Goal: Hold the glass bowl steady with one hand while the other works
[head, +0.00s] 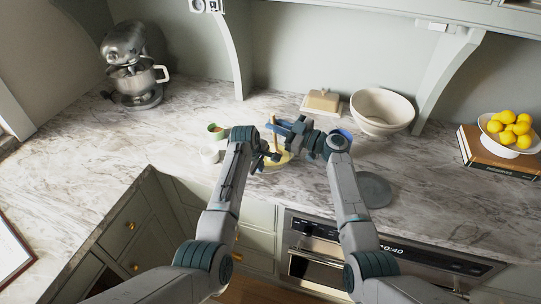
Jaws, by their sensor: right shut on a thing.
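The glass bowl (284,163) stands on the marble counter and holds something pale yellow. Both arms hide much of it. A thin wooden handle (273,120) rises upright from the bowl; its lower end is hidden. My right gripper (276,127) reaches in from the right above the bowl and is shut on the wooden handle. My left gripper (269,157) is lower, at the bowl's left side near its rim. Its fingers are small and dark, and I cannot tell whether they grip the rim.
A green cup (215,131) and a white cup (209,155) stand left of the bowl. A grey round plate (374,190) lies right. Behind are a butter dish (322,101) and a large cream bowl (382,110). A stand mixer (130,65) is far left; lemons (510,122) are far right.

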